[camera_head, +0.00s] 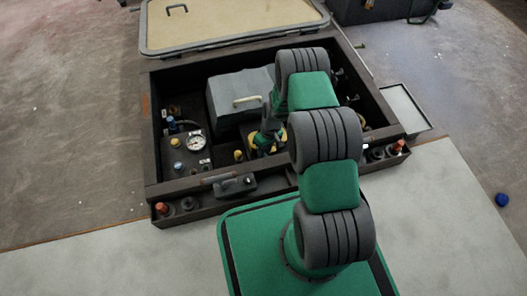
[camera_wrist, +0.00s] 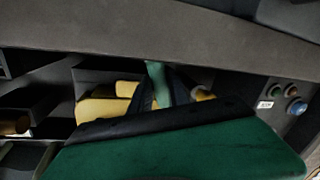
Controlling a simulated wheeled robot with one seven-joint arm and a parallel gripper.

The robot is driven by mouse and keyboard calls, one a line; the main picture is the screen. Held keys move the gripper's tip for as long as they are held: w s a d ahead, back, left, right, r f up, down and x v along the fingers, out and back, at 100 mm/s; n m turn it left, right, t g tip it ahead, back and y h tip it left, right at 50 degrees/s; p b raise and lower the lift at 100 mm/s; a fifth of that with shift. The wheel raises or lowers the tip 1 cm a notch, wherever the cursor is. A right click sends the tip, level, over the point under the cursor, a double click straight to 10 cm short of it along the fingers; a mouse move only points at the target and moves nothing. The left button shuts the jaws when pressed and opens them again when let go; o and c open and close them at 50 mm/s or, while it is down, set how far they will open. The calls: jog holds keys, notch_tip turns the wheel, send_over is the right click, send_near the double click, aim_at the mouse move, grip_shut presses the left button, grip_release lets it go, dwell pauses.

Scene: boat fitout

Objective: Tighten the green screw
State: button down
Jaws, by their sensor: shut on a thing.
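The green screw (camera_wrist: 157,82) shows in the wrist view as a pale green shaft between the dark fingers of my gripper (camera_wrist: 162,98). My gripper is shut on it; the fingers hide part of it. In the head view my gripper (camera_head: 268,141) is down inside the open dark compartment, just right of its middle, and my arm hides most of this spot. I cannot make out the screw there or tell how deep it sits.
The compartment frame (camera_head: 155,180) surrounds the work spot. A grey box with a pale handle (camera_head: 238,92) stands behind my gripper. A gauge panel (camera_head: 184,152) is at left. The tan lid (camera_head: 225,25) lies open behind. A shallow tray (camera_head: 405,106) and blue cap (camera_head: 502,199) are at right.

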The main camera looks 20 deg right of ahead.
jog(key=m, duration=0.3)
jog(key=shift+s+m+t+p, duration=0.1)
jog(key=shift+m+t+p, duration=0.2)
jog(key=m, duration=0.3)
jog(key=shift+a+m+t+p, duration=0.1)
jog(key=shift+m+t+p, duration=0.2)
jog(key=shift+t, duration=0.1)
jog(key=m, duration=0.3)
jog(key=shift+m+t, duration=0.3)
jog(key=shift+a+m+h+p, duration=0.1)
jog(key=shift+m+h+p, duration=0.3)
jog(key=shift+m, duration=1.3)
jog(key=shift+m+t, duration=0.3)
jog(key=c, duration=1.3)
grip_release()
jog(key=shift+s, duration=0.1)
